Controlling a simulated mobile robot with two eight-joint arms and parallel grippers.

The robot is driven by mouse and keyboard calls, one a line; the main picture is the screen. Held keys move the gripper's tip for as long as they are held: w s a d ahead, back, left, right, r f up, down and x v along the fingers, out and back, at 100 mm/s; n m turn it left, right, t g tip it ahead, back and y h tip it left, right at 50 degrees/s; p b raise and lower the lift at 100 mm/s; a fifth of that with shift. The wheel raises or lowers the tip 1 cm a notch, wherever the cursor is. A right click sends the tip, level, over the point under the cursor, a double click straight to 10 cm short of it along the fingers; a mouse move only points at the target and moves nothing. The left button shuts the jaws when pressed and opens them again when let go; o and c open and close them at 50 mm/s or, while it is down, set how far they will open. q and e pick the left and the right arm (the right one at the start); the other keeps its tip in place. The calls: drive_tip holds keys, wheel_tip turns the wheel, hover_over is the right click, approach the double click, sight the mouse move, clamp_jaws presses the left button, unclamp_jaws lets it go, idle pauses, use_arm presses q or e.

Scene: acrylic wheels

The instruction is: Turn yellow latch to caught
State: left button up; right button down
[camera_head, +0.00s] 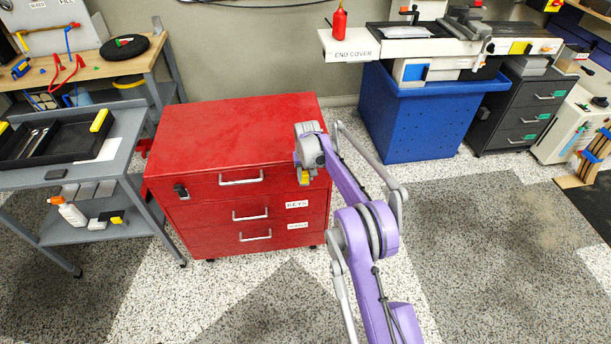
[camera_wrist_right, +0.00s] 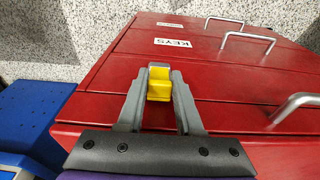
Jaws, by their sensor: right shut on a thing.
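The yellow latch (camera_head: 304,178) is on the front of the red drawer cabinet (camera_head: 235,135), near the right end of the top drawer. My right gripper (camera_head: 304,170) reaches it from the right side of the picture. In the right wrist view, the yellow latch (camera_wrist_right: 159,86) sits between the two grey fingers of my right gripper (camera_wrist_right: 160,78), which are shut on it. The fingers cover its sides, and I cannot tell whether it is caught. My left gripper is not in view.
The top drawer has a metal handle (camera_head: 241,181) and a dark latch (camera_head: 181,191) at its left. A grey cart (camera_head: 125,150) stands left of the cabinet, and a blue bin (camera_head: 410,125) behind right. Speckled floor in front is clear apart from my arm.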

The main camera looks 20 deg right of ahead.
drive_tip(key=c, duration=0.6)
unclamp_jaws()
drive_tip(key=shift+w, duration=0.1)
drive_tip(key=shift+o, duration=0.2)
wheel_tip(320, 180, up, 11)
drive_tip(key=s+p, duration=0.1)
drive_tip(key=shift+s+a+f, duration=0.15)
drive_tip(key=shift+s+a, duration=0.05)
drive_tip(key=shift+s, duration=0.15)
